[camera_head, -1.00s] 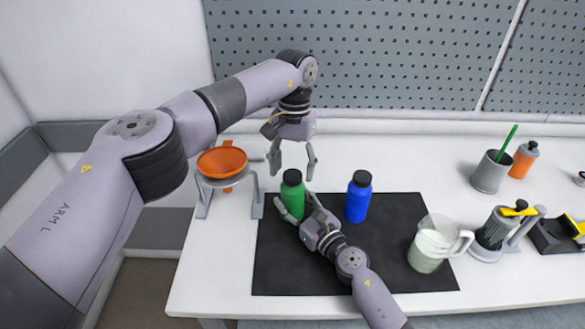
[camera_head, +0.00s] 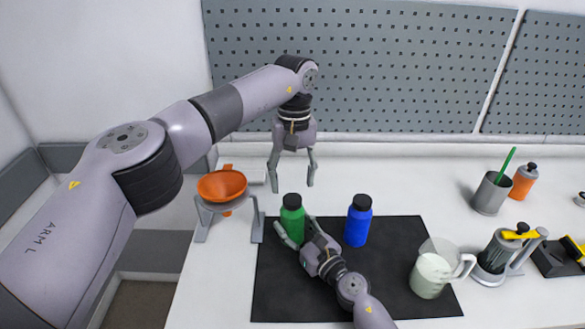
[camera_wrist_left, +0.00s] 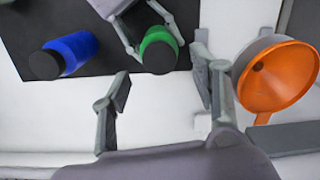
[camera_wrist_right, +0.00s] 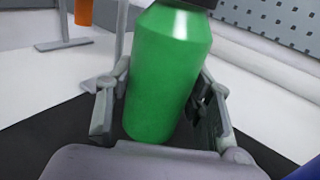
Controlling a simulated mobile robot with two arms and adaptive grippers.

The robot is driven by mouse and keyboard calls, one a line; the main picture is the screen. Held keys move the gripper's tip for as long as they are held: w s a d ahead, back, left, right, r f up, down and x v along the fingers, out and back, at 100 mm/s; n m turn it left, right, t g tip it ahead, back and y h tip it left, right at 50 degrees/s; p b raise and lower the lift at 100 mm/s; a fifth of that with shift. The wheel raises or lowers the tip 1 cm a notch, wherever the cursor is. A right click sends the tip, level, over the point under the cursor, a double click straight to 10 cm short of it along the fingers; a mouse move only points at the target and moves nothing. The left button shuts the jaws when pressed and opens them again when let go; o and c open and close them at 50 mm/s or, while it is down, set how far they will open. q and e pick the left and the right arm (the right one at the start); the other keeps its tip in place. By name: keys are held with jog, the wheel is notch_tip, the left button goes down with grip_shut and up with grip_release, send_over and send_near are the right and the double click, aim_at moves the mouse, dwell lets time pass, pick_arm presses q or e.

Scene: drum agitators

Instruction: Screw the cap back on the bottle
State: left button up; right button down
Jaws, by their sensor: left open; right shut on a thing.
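The green bottle (camera_head: 292,222) stands upright at the back left of the black mat, with a black cap (camera_head: 292,201) on its top. How tight the cap sits cannot be seen. My right gripper (camera_head: 296,230) is shut around the bottle's body, which also fills the right wrist view (camera_wrist_right: 165,75). My left gripper (camera_head: 293,187) is open and empty, pointing down above and behind the capped bottle. In the left wrist view the cap (camera_wrist_left: 159,57) lies beyond the open fingers, clear of them.
A blue bottle (camera_head: 358,226) with a black cap stands just right of the green one. An orange funnel (camera_head: 222,186) sits in a grey stand at left. A jug (camera_head: 430,275) stands at the mat's right. The white table behind the bottles is clear.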

pick_arm(q)
jog(key=n, duration=0.4)
jog(key=shift+r+n, duration=0.15)
jog(key=shift+n, duration=0.15)
jog(key=n, duration=0.6)
jog(key=shift+r, duration=0.25)
jog(key=n, duration=0.4)
jog(key=shift+r+n, duration=0.1)
jog(key=shift+n, duration=0.2)
jog(key=n, duration=0.4)
jog(key=shift+r+t, duration=0.15)
jog(key=shift+t, duration=0.15)
jog(key=n, duration=0.6)
jog(key=shift+r+n, duration=0.25)
jog(key=shift+n, duration=0.15)
jog(key=n, duration=0.4)
jog(key=shift+r, duration=0.15)
jog(key=n, duration=0.4)
jog(key=shift+r, duration=0.15)
jog(key=n, duration=0.4)
jog(key=shift+r+n+t, duration=0.15)
jog(key=shift+n+t, duration=0.15)
